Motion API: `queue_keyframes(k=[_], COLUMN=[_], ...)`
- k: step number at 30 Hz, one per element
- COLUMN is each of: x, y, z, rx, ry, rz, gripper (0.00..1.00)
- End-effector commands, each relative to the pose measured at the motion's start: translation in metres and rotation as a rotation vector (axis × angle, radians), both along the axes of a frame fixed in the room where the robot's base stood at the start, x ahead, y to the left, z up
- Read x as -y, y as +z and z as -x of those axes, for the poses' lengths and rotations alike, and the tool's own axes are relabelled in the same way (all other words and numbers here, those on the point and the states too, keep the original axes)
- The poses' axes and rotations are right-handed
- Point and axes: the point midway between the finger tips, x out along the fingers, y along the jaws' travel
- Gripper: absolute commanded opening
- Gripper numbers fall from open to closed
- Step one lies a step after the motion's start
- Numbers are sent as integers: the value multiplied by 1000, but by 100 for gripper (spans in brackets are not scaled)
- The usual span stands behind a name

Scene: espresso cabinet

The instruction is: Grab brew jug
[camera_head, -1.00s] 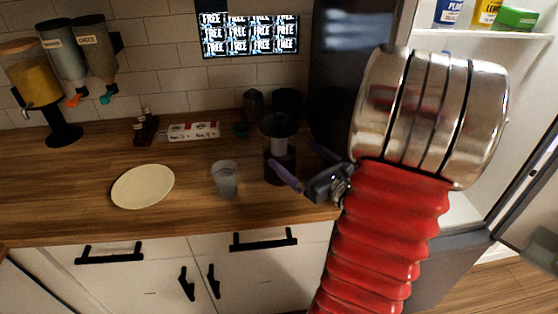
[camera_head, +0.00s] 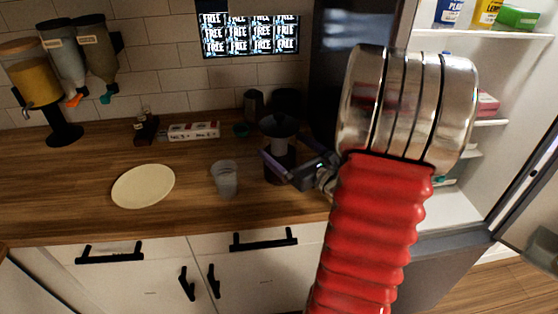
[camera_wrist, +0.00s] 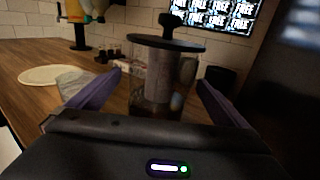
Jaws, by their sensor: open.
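The brew jug (camera_head: 279,128) is dark with a wide flared top and stands on the wooden counter at its right part. In the wrist view the brew jug (camera_wrist: 160,75) is upright, with a dark round lid, a knob on top and a see-through body. My gripper (camera_head: 290,166) is at the jug in the head view. In the wrist view my gripper (camera_wrist: 158,83) is open, with one purple finger on each side of the jug. The jug's base is partly hidden behind the gripper; I cannot tell whether the fingers touch it.
A clear cup (camera_head: 225,179) stands just left of the jug. A cream plate (camera_head: 143,186) lies farther left. A white and red box (camera_head: 193,131) and dark canisters (camera_head: 287,102) stand behind. An open fridge (camera_head: 455,208) is at the right.

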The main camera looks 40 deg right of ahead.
Motion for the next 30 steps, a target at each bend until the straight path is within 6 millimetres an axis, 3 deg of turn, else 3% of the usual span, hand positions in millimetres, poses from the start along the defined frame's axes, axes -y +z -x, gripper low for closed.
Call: queue_keyframes(k=[7, 23, 30], x=[1, 2, 2], y=[-1, 0, 0], z=[-22, -23, -22], rx=[-1, -1, 0], ry=[1, -1, -1], rz=[-1, 0, 0], gripper=[98, 98, 83])
